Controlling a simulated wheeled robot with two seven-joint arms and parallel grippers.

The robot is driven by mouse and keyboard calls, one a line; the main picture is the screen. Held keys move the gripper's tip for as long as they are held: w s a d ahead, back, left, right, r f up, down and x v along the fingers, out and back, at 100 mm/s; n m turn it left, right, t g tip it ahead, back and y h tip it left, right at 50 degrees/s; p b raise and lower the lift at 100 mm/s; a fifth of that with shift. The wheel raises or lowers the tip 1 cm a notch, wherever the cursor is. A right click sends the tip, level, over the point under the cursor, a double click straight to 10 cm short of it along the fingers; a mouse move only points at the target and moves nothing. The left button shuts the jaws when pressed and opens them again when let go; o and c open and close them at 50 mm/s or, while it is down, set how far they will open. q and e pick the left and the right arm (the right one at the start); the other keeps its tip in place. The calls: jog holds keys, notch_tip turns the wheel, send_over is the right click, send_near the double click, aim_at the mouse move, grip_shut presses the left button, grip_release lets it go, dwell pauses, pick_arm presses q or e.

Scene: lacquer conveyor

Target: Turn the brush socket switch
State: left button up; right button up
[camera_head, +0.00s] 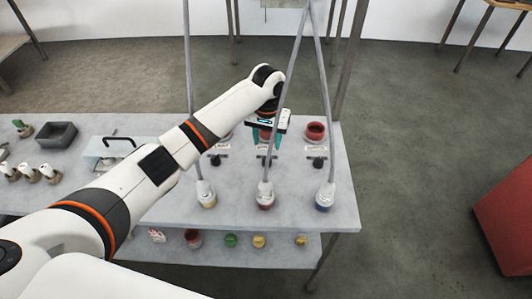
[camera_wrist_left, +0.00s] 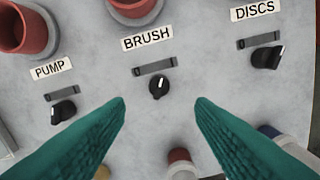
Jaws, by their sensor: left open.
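The brush switch is a small black rotary knob (camera_wrist_left: 159,87) with a pale pointer mark, below a slot and the BRUSH label (camera_wrist_left: 147,38). My left gripper (camera_wrist_left: 160,104) is open and empty. Its two teal fingers reach in from below on either side of the brush knob, apart from it in the picture. In the head view my left gripper (camera_head: 267,140) points down over the middle of the table, over the middle station. Whether the fingertips are level with the knob cannot be told. My right gripper is not in view.
Similar knobs sit beside it: the pump knob (camera_wrist_left: 63,111) at left and the discs knob (camera_wrist_left: 267,57) at right. Red cups (camera_wrist_left: 22,28) stand behind the labels. Slanted grey poles with white ends (camera_head: 325,196) stand in front. A grey bin (camera_head: 57,134) is at far left.

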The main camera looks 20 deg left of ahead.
aim_at(267, 158)
pick_arm(q)
notch_tip(267, 158, down, 8)
jog(key=shift+a+f+p, duration=0.1)
jog(key=shift+f+p, duration=0.1)
jog(key=shift+p, duration=0.2)
jog(key=shift+w, duration=0.1)
jog(key=c, duration=1)
